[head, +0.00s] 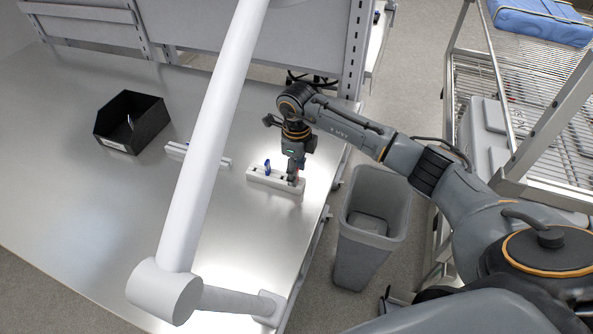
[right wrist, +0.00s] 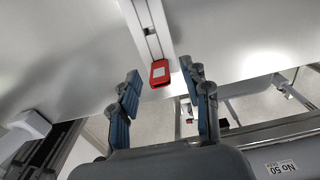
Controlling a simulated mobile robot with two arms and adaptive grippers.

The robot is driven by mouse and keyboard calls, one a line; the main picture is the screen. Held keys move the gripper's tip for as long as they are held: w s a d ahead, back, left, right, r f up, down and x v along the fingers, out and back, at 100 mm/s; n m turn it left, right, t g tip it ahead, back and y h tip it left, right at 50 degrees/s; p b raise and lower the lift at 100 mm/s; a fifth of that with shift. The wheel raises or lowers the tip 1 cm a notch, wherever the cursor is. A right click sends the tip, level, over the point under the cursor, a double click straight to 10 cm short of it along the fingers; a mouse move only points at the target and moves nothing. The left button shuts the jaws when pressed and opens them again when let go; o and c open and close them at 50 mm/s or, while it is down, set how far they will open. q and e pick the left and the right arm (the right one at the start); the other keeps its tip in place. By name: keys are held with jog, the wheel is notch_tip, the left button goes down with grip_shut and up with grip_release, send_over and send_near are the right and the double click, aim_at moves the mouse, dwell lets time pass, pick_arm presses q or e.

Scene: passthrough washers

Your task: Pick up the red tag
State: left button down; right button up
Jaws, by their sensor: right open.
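My right gripper (head: 293,177) points down over the right end of a white rack (head: 262,177) on the metal table. In the right wrist view the red tag (right wrist: 160,73) sits at the end of a pale strip, between the two open fingers of the gripper (right wrist: 162,88). The fingers look apart from the tag on both sides. In the head view the tag is mostly hidden by the gripper. A blue tag (head: 267,166) stands upright on the same rack, left of the gripper. My left gripper is not in view.
A second white rack (head: 215,160) lies to the left, partly behind a white tubular arm (head: 215,130) that crosses the view. A black bin (head: 146,124) stands further left. A grey waste bin (head: 372,220) is beside the table's right edge. The table's left part is clear.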

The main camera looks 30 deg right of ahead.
jog(key=shift+f, duration=0.35)
jog(key=c, duration=0.9)
jog(key=shift+o, duration=0.2)
jog(key=shift+r, duration=0.1)
